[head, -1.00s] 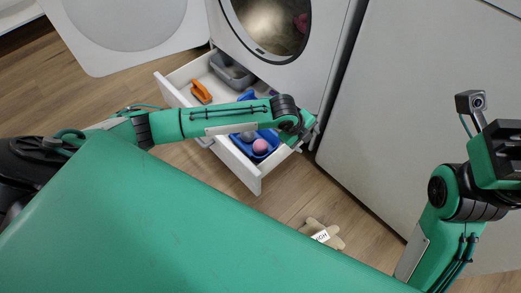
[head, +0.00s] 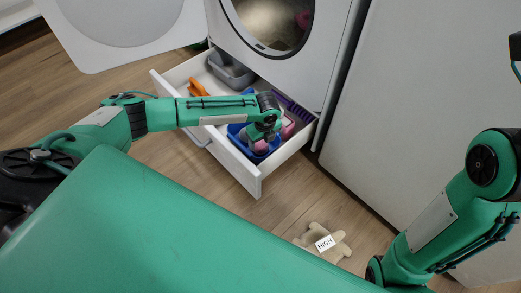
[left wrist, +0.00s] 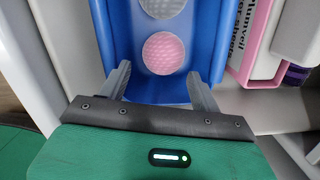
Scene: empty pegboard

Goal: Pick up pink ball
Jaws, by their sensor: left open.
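The pink ball (left wrist: 163,53) sits in a blue tray (left wrist: 120,25) inside an open drawer. In the head view the pink ball (head: 260,148) is partly hidden by my left gripper (head: 266,142). My left gripper (left wrist: 158,76) is open and empty. In the left wrist view its two fingers stand apart at the near side of the ball, one to each side, and neither is seen to touch it. A grey dimpled ball (left wrist: 164,6) lies in the same tray, just beyond the pink one. My right arm shows at the right; its gripper is out of frame.
The white drawer (head: 235,166) is pulled out under a front-loading machine (head: 222,45). It also holds a grey bin (head: 231,70), an orange-handled thing (head: 198,88), a purple item (head: 295,108) and a pink-edged box (left wrist: 258,45). A beige item labelled HIGH (head: 325,243) lies on the floor.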

